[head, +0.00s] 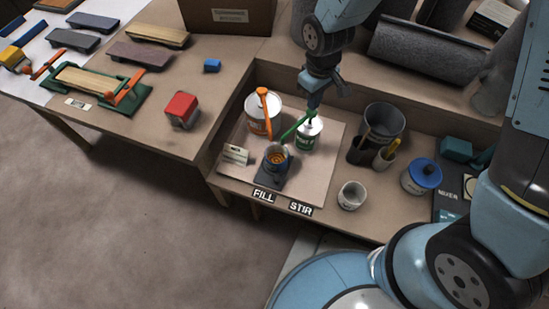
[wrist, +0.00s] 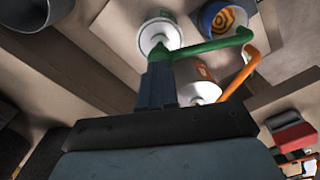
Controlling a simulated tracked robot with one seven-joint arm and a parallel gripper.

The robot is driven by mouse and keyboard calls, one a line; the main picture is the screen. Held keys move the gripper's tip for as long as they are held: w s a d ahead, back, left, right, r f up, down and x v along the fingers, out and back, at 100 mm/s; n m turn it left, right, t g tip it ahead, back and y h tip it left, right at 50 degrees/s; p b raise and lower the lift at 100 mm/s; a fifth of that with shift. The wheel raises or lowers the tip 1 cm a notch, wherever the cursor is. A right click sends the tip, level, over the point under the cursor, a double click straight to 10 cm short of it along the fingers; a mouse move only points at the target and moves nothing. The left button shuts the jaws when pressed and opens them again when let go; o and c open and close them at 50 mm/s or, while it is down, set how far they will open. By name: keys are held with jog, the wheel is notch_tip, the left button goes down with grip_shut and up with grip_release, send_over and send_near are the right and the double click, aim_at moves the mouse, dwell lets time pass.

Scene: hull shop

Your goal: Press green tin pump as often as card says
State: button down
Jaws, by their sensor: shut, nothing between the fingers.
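The green tin (head: 308,138) is white with a green label and has a green pump (head: 297,125) whose spout reaches left toward a cup (head: 275,157). In the wrist view the green pump (wrist: 215,45) runs from the tin lid (wrist: 158,33) toward the cup (wrist: 225,14), which has an orange swirl inside. My gripper (head: 314,104) is shut and empty, pointing down at the pump head. In the wrist view its tips (wrist: 159,68) are at the pump head; I cannot tell whether they touch. A small card (head: 236,154) stands left of the cup; its writing is too small to read.
A tin with an orange pump (head: 262,118) stands just left of the green one. The cup is on a dark pad (head: 269,180) behind FILL and STIR labels (head: 283,203). A dark bucket (head: 384,122), tool holders, a white cup (head: 351,195) and a blue-lidded pot (head: 421,178) are right.

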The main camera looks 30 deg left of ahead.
jog(key=shift+f, duration=0.75)
jog(key=shift+f, duration=0.6)
jog(key=shift+r, duration=1.4)
notch_tip(320, 180, up, 6)
dwell(0.6)
jog(key=shift+s, duration=0.1)
dwell(0.4)
